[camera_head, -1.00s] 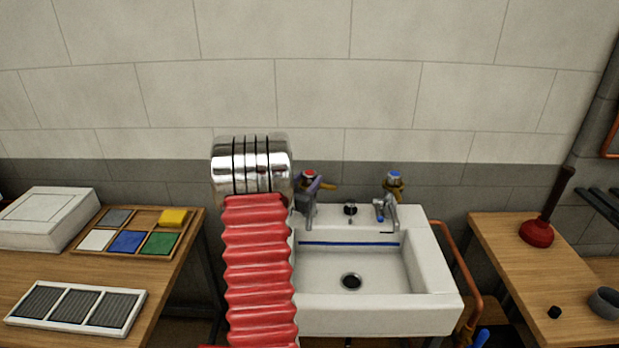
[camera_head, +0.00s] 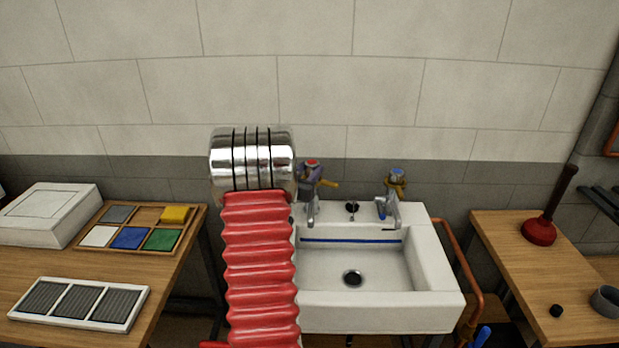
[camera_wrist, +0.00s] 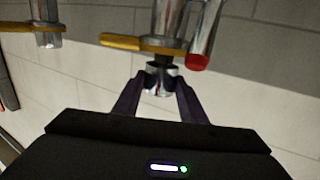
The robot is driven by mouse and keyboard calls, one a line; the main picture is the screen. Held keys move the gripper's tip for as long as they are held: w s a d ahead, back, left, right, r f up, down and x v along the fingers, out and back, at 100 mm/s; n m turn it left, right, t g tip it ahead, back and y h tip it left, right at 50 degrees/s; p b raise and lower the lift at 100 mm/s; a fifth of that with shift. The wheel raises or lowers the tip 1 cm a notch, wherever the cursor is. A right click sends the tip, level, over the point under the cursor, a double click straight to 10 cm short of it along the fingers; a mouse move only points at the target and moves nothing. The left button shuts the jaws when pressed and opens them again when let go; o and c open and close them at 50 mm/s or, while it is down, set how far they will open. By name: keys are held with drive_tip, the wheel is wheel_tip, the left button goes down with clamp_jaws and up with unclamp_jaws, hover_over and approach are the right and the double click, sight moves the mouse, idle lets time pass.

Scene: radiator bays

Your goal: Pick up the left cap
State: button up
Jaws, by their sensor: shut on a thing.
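The left tap (camera_head: 313,212) stands at the back left of the white sink, with a brass-coloured piece (camera_head: 328,183) near its top. The left cap (camera_head: 311,163), red on top, is above this tap, partly hidden by my gripper (camera_head: 310,179). In the wrist view, my gripper (camera_wrist: 160,88) has its two dark fingers on either side of a small shiny cap (camera_wrist: 160,78) and is shut on it. A dark stem (camera_wrist: 163,62) shows between the cap and the tap. I cannot tell if they touch. The right cap (camera_head: 397,173) is blue-topped and sits on the right tap.
The white sink (camera_head: 430,305) stands between two wooden benches. The left bench (camera_head: 180,275) bears a compartment tray (camera_head: 187,250), a white box (camera_head: 45,215) and a grille (camera_head: 80,305). A plunger (camera_head: 540,232) stands on the right bench (camera_head: 500,250). A copper pipe (camera_head: 460,265) runs beside the sink.

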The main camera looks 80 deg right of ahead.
sight(309, 165)
wheel_tip(309, 165, up, 7)
drive_tip(key=shift+r, duration=0.1)
idle(0.7)
